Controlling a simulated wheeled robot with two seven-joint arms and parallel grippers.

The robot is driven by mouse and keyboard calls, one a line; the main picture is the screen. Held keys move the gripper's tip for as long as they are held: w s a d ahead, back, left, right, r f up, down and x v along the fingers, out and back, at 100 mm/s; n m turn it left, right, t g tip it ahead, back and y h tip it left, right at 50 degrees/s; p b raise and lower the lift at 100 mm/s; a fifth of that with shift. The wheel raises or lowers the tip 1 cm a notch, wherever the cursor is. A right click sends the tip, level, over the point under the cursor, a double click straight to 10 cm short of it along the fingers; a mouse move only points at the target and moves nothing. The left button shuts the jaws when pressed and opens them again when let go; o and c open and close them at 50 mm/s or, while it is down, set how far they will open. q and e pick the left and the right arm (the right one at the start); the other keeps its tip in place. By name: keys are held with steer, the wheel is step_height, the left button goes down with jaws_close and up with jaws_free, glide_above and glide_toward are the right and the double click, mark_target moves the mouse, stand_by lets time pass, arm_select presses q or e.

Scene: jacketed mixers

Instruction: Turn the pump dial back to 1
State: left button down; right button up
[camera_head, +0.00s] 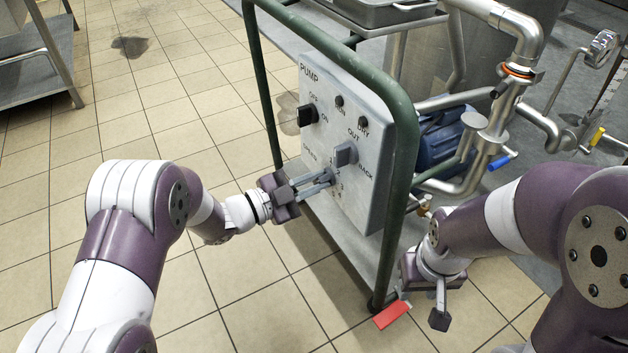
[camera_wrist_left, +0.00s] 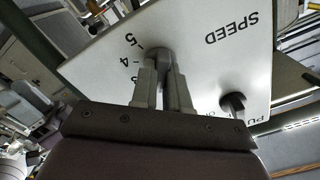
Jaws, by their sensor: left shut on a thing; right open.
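The pump panel (camera_head: 318,85) is a grey upright box front on a green-framed cart, marked PUMP, ON, OUT, BACK and SPEED. The pump dial (camera_wrist_left: 159,54) is a dark round knob beside the numbers 3, 4 and 5, with the SPEED label to its right in the left wrist view. My left gripper (camera_head: 331,177) reaches the lower left of the panel and is shut on the dial; it also shows in the left wrist view (camera_wrist_left: 162,72). The fingers hide most of the dial, and its setting cannot be read. My right gripper (camera_head: 440,305) is open and empty, low right of the cart.
The cart's green tube frame (camera_head: 408,150) runs along the panel. Steel pipes (camera_head: 500,110) and a blue motor (camera_head: 440,143) stand behind. Open tiled floor lies left.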

arm_select(q)
steer(key=shift+w+r+n+p, duration=0.1)
steer(key=shift+r+n+p, duration=0.05)
steer(key=shift+n+p, duration=4.3)
steer(key=shift+m+p, duration=0.45)
steer(key=shift+p, duration=0.15)
steer(key=c, duration=1.1)
jaws_free()
